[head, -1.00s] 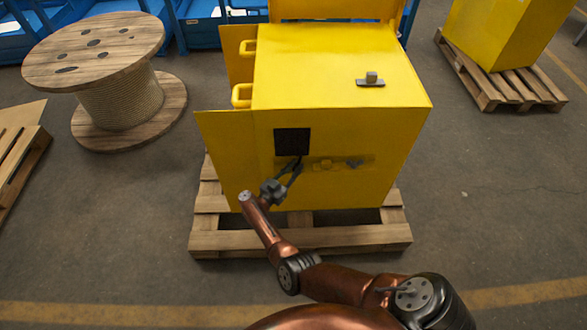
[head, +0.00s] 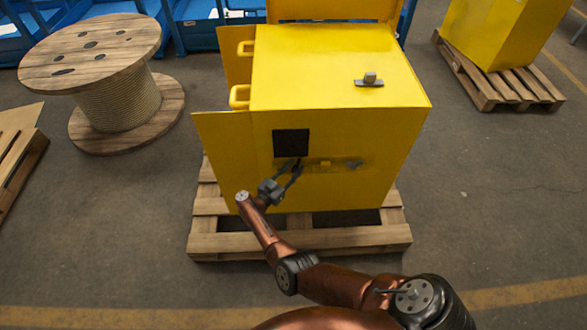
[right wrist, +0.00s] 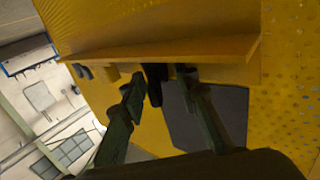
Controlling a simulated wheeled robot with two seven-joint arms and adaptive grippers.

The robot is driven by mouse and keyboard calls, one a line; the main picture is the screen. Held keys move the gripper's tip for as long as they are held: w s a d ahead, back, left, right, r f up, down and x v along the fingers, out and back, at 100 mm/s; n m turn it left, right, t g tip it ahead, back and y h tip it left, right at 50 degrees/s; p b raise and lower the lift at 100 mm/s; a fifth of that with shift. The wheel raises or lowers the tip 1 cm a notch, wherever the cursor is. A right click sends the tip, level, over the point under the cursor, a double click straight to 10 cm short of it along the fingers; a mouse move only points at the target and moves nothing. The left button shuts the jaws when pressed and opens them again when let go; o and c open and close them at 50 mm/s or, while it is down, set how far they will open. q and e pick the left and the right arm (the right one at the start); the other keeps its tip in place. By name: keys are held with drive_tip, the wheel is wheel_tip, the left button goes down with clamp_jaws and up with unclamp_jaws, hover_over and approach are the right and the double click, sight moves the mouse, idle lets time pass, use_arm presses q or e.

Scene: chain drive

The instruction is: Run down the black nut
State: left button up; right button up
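My right gripper (head: 295,165) reaches up to the front face of the yellow cabinet (head: 340,125), just below a black square panel (head: 291,143). In the right wrist view its two fingers (right wrist: 160,88) stand apart, with a dark piece (right wrist: 154,84) between them under a yellow ledge (right wrist: 160,52). This piece may be the black nut; its shape is too dark to make out. I cannot tell whether the fingers touch it. My left gripper is not in view.
A yellow block (head: 326,164) and a small grey piece (head: 354,164) sit right of the gripper on the cabinet front. The cabinet stands on a wooden pallet (head: 300,237), its left door (head: 232,150) swung out. A cable spool (head: 120,100) stands at left.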

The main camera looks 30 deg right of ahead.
drive_tip(key=v, duration=1.2)
drive_tip(key=shift+d, duration=0.1)
